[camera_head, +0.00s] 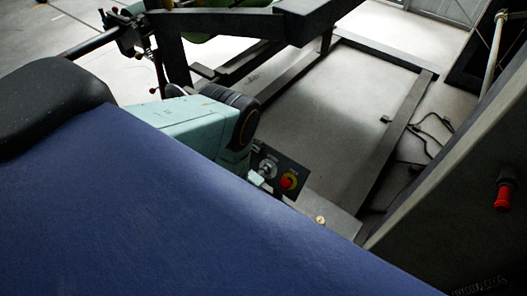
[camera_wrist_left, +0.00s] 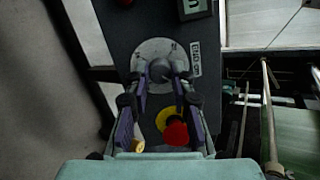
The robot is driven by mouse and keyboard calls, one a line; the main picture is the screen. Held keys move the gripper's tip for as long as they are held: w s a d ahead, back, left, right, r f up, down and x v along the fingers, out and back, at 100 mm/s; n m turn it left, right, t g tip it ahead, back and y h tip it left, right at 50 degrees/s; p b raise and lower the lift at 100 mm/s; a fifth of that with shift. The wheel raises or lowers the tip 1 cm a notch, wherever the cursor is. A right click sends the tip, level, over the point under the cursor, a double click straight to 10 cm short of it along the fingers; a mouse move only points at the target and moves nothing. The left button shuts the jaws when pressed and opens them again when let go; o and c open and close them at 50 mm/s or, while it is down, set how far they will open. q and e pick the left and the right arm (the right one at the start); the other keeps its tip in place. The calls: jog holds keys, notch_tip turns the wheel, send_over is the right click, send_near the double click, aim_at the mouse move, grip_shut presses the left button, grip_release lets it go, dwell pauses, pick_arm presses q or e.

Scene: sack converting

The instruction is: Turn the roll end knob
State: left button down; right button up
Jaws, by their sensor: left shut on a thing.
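The roll end knob (camera_wrist_left: 160,69) is a grey knob on a round pale dial plate (camera_wrist_left: 151,50), set on a dark control panel. My left gripper (camera_wrist_left: 161,80) has one finger on each side of this knob and is shut on it in the left wrist view. In the head view the knob (camera_head: 268,168) shows on the panel (camera_head: 283,163), just right of my teal left wrist. The left fingers are mostly hidden there by the wrist. My right gripper is in neither view.
A red button on a yellow ring (camera_wrist_left: 174,132) sits close by the left fingers; it also shows in the head view (camera_head: 288,182). A small brass-coloured part (camera_head: 320,219) is near the panel. Dark frame beams (camera_head: 398,125) surround open floor behind.

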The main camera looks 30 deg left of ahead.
pick_arm(q)
jog(key=c, duration=1.1)
grip_release()
jog(key=shift+c, duration=0.2)
jog(key=shift+s, duration=0.1)
jog(key=v, duration=1.1)
jog(key=shift+s+r, duration=0.3)
jog(key=shift+d, duration=0.1)
